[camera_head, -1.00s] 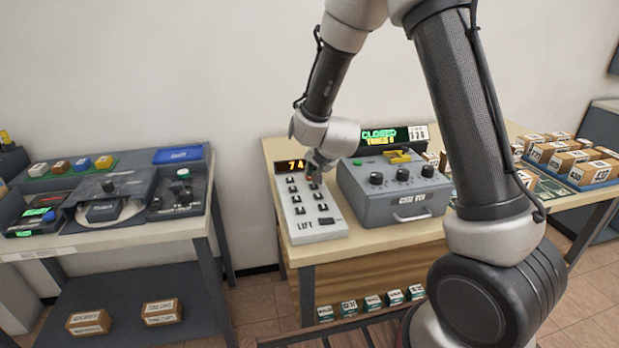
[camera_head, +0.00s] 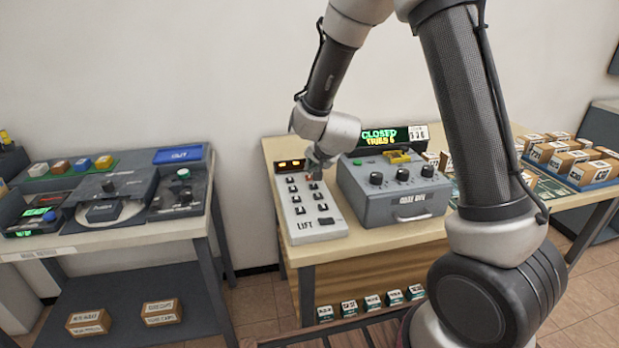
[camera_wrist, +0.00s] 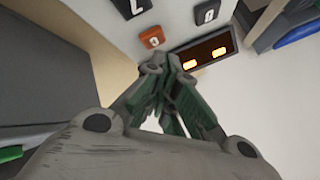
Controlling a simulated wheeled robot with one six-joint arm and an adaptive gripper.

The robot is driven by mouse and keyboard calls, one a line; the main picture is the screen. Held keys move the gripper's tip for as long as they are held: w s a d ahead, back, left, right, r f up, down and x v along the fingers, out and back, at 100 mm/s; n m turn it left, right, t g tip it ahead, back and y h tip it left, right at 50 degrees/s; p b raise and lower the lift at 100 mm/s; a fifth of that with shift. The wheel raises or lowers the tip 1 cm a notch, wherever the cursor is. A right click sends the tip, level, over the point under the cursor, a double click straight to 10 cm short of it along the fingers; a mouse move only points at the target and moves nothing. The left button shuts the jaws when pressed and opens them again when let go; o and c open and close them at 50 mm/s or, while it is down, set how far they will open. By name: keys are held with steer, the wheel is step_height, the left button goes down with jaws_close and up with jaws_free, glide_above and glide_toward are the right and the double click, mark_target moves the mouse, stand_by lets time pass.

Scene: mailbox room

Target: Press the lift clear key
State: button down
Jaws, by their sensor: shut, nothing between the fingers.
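The lift keypad (camera_head: 297,212) is a pale sloped panel marked LIFT, with two columns of dark keys and a display (camera_head: 290,166) at its top. The display shows two short orange dashes, also seen in the wrist view (camera_wrist: 204,57). A red-orange key (camera_wrist: 151,37) sits just below the display; I take it for the clear key. My gripper (camera_wrist: 165,70) is shut and empty, its tips close to that key. Whether they touch it I cannot tell. In the head view my gripper (camera_head: 315,168) is over the keypad's top right and partly covers the key.
A grey box (camera_head: 393,190) with knobs and a CLOSED sign (camera_head: 385,136) stands right of the keypad. Cartons (camera_head: 570,160) lie farther right. A second table at left holds a control console (camera_head: 105,200). Open floor lies between the tables.

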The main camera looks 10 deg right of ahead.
steer(key=shift+r, duration=0.1)
steer(key=shift+d+r, duration=0.15)
steer(key=shift+r, duration=1.75)
steer(key=shift+a+r, duration=0.2)
steer(key=shift+r, duration=0.4)
